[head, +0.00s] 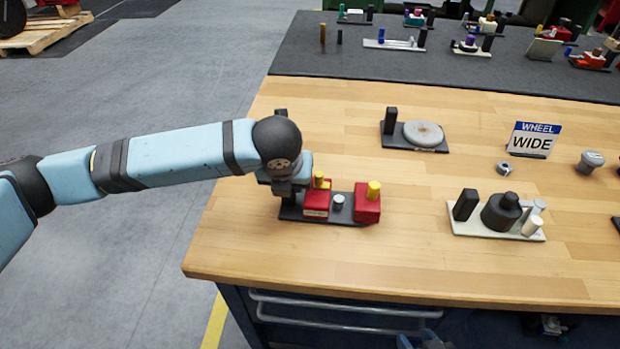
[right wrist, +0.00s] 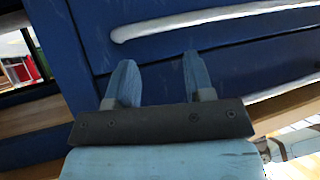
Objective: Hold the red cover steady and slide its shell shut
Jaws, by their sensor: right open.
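The red cover is two red blocks on a dark base plate (head: 291,213), a left block (head: 316,205) and a right block (head: 367,208), each with a yellow knob on top. A gap lies between them, with a pale round-topped post (head: 338,201) standing in it. My left gripper (head: 284,190) is at the left end of the base, beside the left block; its fingers are mostly hidden by its own wrist, so its grip does not show. My right gripper (right wrist: 158,78) is open and empty, in front of the blue drawers; it shows partly at the head view's bottom edge (head: 427,342).
The wooden bench top (head: 400,270) is clear in front of the cover. Behind it is a grey disc fixture (head: 423,134); to the right, a pale tray with a black knob (head: 501,212) and a WHEEL WIDE sign (head: 532,140). Drawer handles (head: 340,308) protrude below the front edge.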

